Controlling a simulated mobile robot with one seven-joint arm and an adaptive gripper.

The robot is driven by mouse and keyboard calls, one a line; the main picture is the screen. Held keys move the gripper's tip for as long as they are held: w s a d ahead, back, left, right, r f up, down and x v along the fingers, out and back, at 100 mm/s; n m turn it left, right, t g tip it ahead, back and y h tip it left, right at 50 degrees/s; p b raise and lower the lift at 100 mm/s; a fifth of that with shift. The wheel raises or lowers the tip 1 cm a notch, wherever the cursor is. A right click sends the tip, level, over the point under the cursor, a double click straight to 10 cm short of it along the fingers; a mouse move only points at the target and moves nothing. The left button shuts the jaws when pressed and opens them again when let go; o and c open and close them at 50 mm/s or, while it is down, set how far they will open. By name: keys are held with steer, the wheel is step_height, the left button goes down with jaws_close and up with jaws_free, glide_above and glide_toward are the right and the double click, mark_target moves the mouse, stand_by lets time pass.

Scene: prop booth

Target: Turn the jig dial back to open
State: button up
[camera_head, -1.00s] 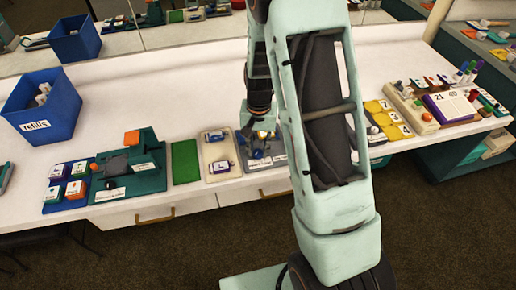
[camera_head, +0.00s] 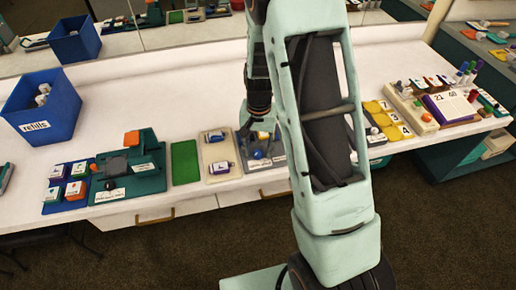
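The likely jig is a grey plate (camera_head: 265,163) with a label along its front edge, partly hidden behind my arm. A blue round part (camera_head: 258,153), perhaps the dial, and a small yellow part (camera_head: 263,135) show on it. My gripper (camera_head: 257,137) points down directly over this plate, close to the blue part. Its fingers are small and dark here, so I cannot tell whether they are open, shut or touching the blue part. The dial's setting cannot be read.
A beige tray (camera_head: 209,169) and a green mat (camera_head: 185,174) lie left of the plate. Further left are a teal fixture (camera_head: 148,180) and a blue refills bin (camera_head: 66,123). Yellow numbered tiles (camera_head: 381,107) and a calendar block (camera_head: 452,108) stand right.

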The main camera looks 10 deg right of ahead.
mark_target(258, 152)
step_height(258, 152, up, 12)
stand_by(0.6)
